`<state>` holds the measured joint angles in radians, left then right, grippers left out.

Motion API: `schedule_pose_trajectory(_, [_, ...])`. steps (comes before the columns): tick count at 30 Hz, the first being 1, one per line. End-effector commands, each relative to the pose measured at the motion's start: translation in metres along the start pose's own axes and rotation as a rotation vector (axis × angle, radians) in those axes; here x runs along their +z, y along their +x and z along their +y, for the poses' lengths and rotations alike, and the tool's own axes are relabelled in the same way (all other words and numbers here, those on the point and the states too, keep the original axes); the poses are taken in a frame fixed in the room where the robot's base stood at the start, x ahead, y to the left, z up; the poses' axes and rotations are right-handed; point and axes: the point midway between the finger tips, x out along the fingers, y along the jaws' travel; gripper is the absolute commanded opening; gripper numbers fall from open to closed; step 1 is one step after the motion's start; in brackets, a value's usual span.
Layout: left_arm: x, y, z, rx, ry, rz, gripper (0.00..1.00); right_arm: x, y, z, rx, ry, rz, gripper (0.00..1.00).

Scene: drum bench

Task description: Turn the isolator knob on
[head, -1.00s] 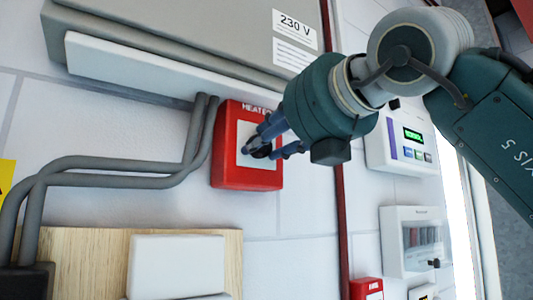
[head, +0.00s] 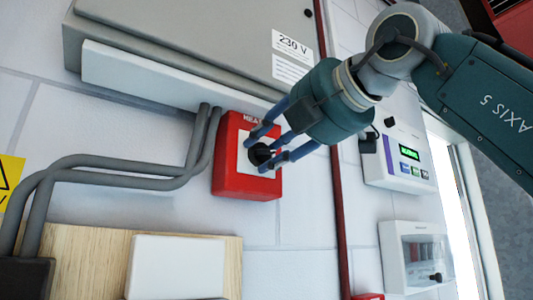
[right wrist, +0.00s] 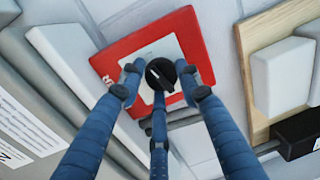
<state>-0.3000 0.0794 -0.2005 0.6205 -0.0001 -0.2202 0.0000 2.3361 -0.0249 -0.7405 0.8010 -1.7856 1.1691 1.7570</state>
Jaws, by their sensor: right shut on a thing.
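The isolator is a red box (head: 232,183) on the white wall, with a pale plate and a black knob (head: 260,154) at its middle. It also shows in the right wrist view as a red square (right wrist: 112,66) with the black knob (right wrist: 161,74) in front of its plate. My right gripper (head: 265,150) has its blue fingers around the knob and is shut on it. In the right wrist view the fingers (right wrist: 160,88) close in on the knob from several sides. The left gripper is in neither view.
A grey cabinet (head: 180,50) marked 230 V is above the box. Grey conduits (head: 110,172) run left of it. A wooden board (head: 85,265) with a white cover is below left. A panel with a green display (head: 408,153) and a clear-fronted box (head: 410,255) are at right.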

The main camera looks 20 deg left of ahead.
Motion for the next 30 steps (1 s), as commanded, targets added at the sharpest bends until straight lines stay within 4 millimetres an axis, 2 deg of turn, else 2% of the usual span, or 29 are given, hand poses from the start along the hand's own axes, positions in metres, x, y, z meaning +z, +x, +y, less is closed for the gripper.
schedule_pose_trajectory(1, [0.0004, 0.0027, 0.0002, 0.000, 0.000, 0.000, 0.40, 0.0045, -0.0016, 0.0019, 0.009, 0.038, -0.005, 0.08])
schedule_pose_trajectory(12, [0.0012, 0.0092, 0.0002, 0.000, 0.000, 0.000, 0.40, 0.0044, -0.0011, 0.0011, 0.004, 0.235, 0.016, 0.08])
schedule_pose_trajectory(30, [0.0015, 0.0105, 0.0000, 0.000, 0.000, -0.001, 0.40, 0.0046, -0.0001, -0.0003, -0.001, 0.285, 0.020, 0.07])
